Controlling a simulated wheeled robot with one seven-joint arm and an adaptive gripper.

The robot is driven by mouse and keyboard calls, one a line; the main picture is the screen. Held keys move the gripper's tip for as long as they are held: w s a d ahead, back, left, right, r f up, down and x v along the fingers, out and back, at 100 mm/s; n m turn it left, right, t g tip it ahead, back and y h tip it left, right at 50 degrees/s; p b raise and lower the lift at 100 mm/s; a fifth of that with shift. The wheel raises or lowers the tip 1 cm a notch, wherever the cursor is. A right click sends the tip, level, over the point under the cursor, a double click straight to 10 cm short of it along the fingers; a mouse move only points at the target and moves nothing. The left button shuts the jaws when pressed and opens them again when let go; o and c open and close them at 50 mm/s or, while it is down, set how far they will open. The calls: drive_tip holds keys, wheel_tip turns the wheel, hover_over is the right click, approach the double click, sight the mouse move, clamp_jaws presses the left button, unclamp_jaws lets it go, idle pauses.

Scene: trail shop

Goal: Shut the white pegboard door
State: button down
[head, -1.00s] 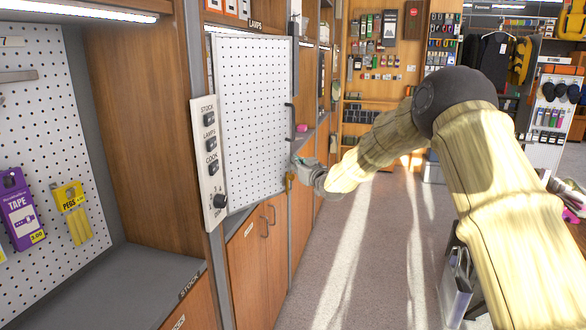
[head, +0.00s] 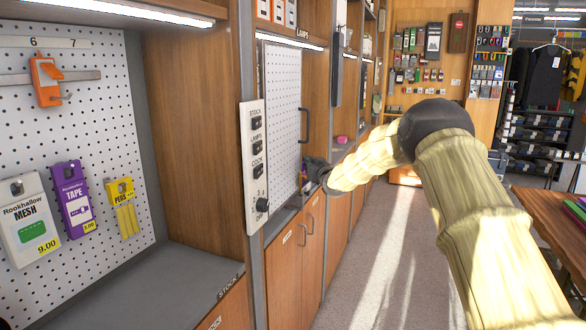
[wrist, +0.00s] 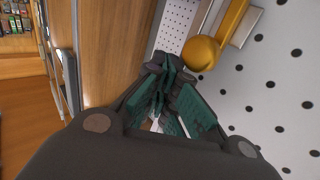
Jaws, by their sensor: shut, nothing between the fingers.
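The white pegboard door (head: 283,120) is in the head view, left of my arm, with a dark bar handle (head: 303,125) near its right edge. It stands at the cabinet bay under the LAMPS sign; whether it is fully shut or ajar I cannot tell. My gripper (head: 318,166) is at the lower right edge of the door, below the handle, partly hidden by my arm. In the wrist view my gripper (wrist: 172,98) is shut and empty, its green-padded fingers together. White perforated board (wrist: 275,95) fills the right of that view close by; contact is not clear.
A white switch panel (head: 257,165) with a knob stands left of the door. A yellow rounded item (wrist: 205,50) is close to my fingertips in the wrist view. Wooden cupboards (head: 296,255) run below. The floor (head: 375,260) right of them is clear; a wooden table (head: 550,220) is at right.

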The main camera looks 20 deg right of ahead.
drive_tip(key=shift+w+a, duration=0.3)
drive_tip(key=shift+w, duration=0.05)
idle(0.3)
